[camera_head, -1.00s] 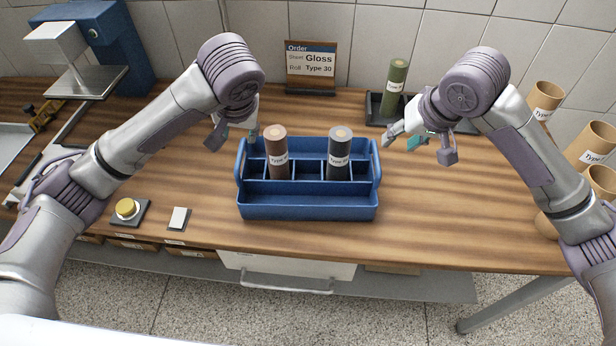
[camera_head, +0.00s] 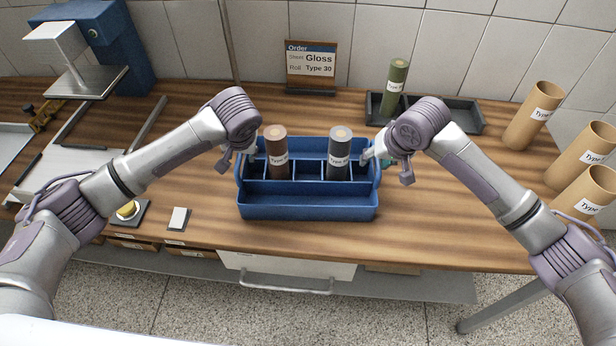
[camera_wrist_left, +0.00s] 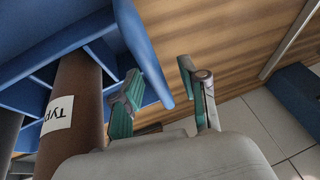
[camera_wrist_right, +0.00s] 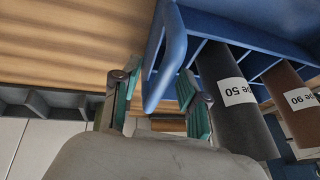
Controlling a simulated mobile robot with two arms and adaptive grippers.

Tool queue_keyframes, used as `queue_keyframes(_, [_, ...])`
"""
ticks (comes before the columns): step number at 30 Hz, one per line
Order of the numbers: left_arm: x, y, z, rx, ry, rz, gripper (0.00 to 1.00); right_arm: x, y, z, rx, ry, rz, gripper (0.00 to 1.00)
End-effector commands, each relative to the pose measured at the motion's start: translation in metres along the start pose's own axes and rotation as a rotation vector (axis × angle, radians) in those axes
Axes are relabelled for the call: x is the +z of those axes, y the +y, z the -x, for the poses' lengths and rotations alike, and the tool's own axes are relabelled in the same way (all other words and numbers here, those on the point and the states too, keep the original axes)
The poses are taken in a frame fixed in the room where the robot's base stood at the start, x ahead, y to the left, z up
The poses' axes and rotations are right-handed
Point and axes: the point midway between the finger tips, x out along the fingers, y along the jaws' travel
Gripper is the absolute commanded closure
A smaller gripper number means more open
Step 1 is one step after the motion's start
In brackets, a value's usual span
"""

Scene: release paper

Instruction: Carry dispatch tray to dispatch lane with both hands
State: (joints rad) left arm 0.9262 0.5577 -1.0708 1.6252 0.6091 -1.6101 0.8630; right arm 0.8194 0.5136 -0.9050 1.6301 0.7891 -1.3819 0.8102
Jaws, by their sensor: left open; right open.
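The blue dispatch tray (camera_head: 308,210) sits on the wooden bench in the middle of the head view. It holds a brown roll (camera_head: 275,155) and a dark grey roll (camera_head: 339,155), both upright in its compartments. My left gripper (camera_head: 247,155) is open at the tray's left end; in the left wrist view the left handle (camera_wrist_left: 147,50) lies between its fingers. My right gripper (camera_head: 371,157) is open at the right end; in the right wrist view the right handle (camera_wrist_right: 176,55) lies between its fingers. Neither gripper is closed on a handle. The dispatch lane cannot be identified.
A dark rack (camera_head: 455,115) with a green roll (camera_head: 395,82) stands behind, right of the order sign (camera_head: 311,66). Cardboard tubes (camera_head: 533,115) stand at the right. A yellow button (camera_head: 127,210) and a small white card (camera_head: 179,218) lie front left. A blue press (camera_head: 118,45) stands back left.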

Motion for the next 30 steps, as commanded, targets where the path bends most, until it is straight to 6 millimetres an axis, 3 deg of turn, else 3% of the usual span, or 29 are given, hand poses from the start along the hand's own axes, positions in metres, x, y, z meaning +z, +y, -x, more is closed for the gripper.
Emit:
queue_keyframes(5, [0.0002, 0.0003, 0.0000, 0.000, 0.000, -0.001, 0.57, 0.0002, 0.0000, 0.0000, 0.000, 0.000, 0.000, 0.56])
queue_keyframes(13, [0.0002, 0.0003, 0.0002, 0.000, 0.000, -0.001, 1.00, 0.0002, 0.0000, 0.0002, 0.000, -0.001, -0.001, 1.00])
queue_keyframes(30, [-0.0022, -0.0005, 0.0041, 0.001, 0.002, 0.000, 1.00, -0.0024, -0.0010, 0.0043, -0.002, 0.003, -0.001, 1.00])
